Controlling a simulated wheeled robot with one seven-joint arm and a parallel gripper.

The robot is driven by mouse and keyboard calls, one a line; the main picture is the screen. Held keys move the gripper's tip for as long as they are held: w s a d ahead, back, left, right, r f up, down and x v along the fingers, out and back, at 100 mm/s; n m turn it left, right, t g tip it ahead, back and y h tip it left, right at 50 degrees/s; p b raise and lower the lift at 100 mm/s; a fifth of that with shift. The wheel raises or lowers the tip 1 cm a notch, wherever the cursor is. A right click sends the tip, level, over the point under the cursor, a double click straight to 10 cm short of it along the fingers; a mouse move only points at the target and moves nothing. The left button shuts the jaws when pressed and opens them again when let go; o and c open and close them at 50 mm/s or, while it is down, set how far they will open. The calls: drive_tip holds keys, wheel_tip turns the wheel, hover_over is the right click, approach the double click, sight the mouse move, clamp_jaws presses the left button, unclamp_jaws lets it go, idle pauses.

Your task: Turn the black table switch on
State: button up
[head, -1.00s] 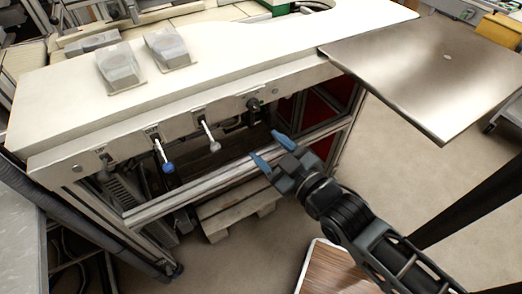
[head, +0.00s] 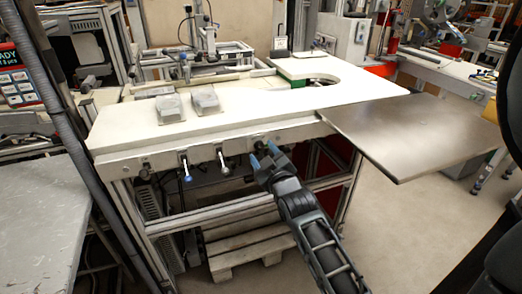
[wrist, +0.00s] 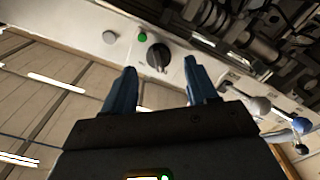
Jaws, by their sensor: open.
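The black table switch (wrist: 158,57) is a round knob on the white front panel of the table. In the wrist view it appears between and just beyond the blue fingertips of my gripper (wrist: 160,66). My gripper is open and empty, with a finger to either side of the knob in that view; I see no contact. In the head view my gripper (head: 264,155) is at the table's front edge, and the switch is mostly hidden behind the fingers.
A green button (wrist: 142,37) and a grey button (wrist: 110,37) sit beside the switch. A blue-tipped lever (head: 187,170) and a white-tipped lever (head: 224,165) stick out left of my gripper. A metal plate (head: 415,135) juts out to the right.

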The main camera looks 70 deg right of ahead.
sight(260, 146)
drive_tip(key=shift+x, duration=1.15)
drive_tip(key=c, duration=1)
